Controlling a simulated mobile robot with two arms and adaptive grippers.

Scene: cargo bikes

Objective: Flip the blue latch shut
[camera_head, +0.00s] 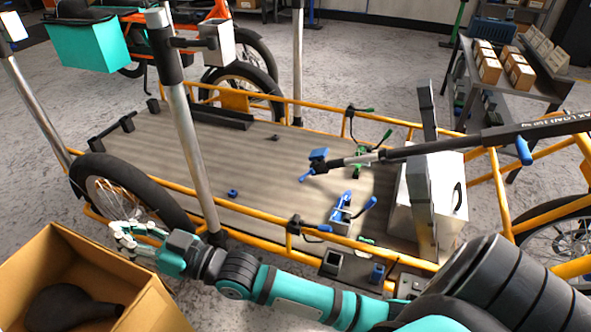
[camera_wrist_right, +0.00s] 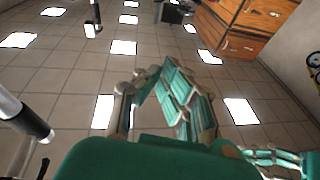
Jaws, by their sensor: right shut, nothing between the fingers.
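A blue latch (camera_head: 342,212) is mounted on the cargo bike's bed near its front, by the near rail. A blue-tipped lever sticks up to the right from it; I cannot tell from here whether the latch is closed. My right gripper (camera_head: 128,238) is at the lower left of the head view, by the near rear wheel, well left of the latch. Its fingers are shut and empty.
The cargo bed (camera_head: 270,180) has yellow rails (camera_head: 300,230) and upright metal posts (camera_head: 185,120). A dark bar with blue parts (camera_head: 318,156) reaches over the bed. A white box (camera_head: 410,190) stands at the front.

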